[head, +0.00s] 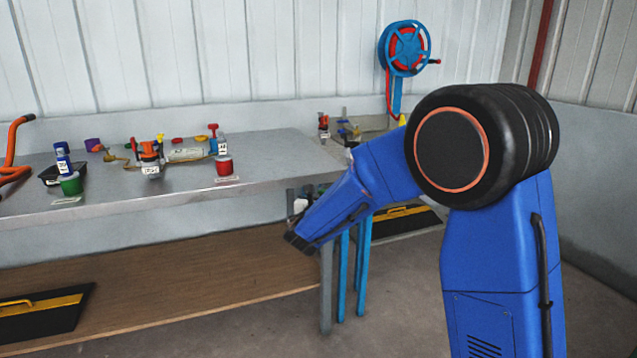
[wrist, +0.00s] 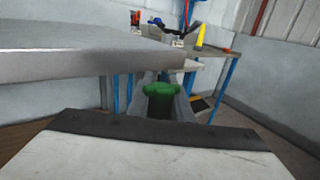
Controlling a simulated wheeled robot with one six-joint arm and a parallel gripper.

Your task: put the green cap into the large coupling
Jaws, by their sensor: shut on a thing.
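My gripper (wrist: 160,92) is shut on the green cap (wrist: 161,103), which shows between its two grey fingers in the wrist view. The gripper and cap are beside the near edge of the metal bench, close to its right corner. In the head view my blue forearm reaches down and left in front of the bench, and the cap cannot be made out there. I cannot tell which fitting on the bench is the large coupling. An orange and white fitting with a label (head: 150,158) stands mid-bench.
The metal bench (head: 110,200) also holds a green cup (head: 71,184), a red cup (head: 223,166) and a black tray (head: 50,174). A second bench (wrist: 222,57) stands behind at right. A wooden lower shelf (head: 190,280) lies beneath. A hose reel (head: 404,48) hangs on the wall.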

